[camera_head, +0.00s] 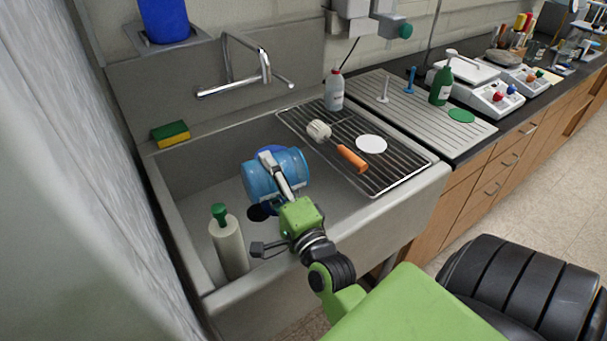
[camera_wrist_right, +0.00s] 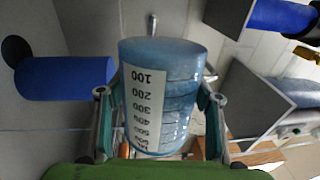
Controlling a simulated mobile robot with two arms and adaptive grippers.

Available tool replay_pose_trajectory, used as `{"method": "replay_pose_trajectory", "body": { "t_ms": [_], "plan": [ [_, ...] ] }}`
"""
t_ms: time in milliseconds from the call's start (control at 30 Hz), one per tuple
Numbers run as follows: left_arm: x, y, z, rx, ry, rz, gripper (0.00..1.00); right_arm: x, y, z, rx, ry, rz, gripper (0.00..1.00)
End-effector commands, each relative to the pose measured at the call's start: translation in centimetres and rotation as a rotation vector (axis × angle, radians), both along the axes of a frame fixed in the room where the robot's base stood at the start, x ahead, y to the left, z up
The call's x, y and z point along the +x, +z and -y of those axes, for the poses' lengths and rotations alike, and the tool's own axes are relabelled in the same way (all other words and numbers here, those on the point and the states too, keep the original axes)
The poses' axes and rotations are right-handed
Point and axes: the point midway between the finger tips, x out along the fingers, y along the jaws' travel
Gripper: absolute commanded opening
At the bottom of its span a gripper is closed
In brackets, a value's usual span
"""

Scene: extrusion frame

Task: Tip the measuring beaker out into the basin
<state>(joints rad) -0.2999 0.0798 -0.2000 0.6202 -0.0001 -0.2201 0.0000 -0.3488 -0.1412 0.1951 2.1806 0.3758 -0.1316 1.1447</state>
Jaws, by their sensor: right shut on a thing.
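The measuring beaker (camera_head: 262,181) is translucent blue and is held by my right gripper (camera_head: 280,178) above the basin (camera_head: 200,168). In the head view it lies tipped nearly onto its side. In the right wrist view the beaker (camera_wrist_right: 172,60) stands between the two fingers of my right gripper (camera_wrist_right: 160,112), with a white scale strip whose numbers look upside down. I cannot tell how much liquid is in it. A dark round spot, likely the drain, shows below it in the basin. My left gripper is not in view.
A grey bottle with a green cap (camera_head: 228,247) stands at the basin's front left. A sponge (camera_head: 170,133) lies on the back left rim. A rack (camera_head: 396,172) with an orange-handled brush (camera_head: 350,158) and a white disc covers the right. A tap (camera_head: 235,85) reaches over the back.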

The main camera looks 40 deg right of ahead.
Motion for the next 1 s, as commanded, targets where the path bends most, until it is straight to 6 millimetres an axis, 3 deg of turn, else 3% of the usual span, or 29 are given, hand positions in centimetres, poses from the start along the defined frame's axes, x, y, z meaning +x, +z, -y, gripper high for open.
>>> {"method": "replay_pose_trajectory", "body": {
  "t_ms": [67, 133, 300, 467, 1000],
  "plan": [
    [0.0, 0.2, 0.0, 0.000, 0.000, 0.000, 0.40, 0.0, 0.2, 0.1, 0.009, -0.001, 0.004, 0.28],
    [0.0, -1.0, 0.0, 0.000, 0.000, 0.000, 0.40, 0.0, -0.8, -0.2, -0.034, 0.000, -0.005, 0.28],
    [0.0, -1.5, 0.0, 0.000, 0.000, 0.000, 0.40, 0.5, 0.3, -2.3, -0.320, 0.000, -0.070, 0.28],
    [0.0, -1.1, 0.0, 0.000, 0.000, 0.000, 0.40, 0.5, 0.6, -2.3, -0.340, -0.001, -0.077, 0.28],
    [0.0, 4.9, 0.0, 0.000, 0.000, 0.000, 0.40, 0.6, 3.0, -2.4, -0.674, 0.001, -0.158, 0.28]
  ]
}}
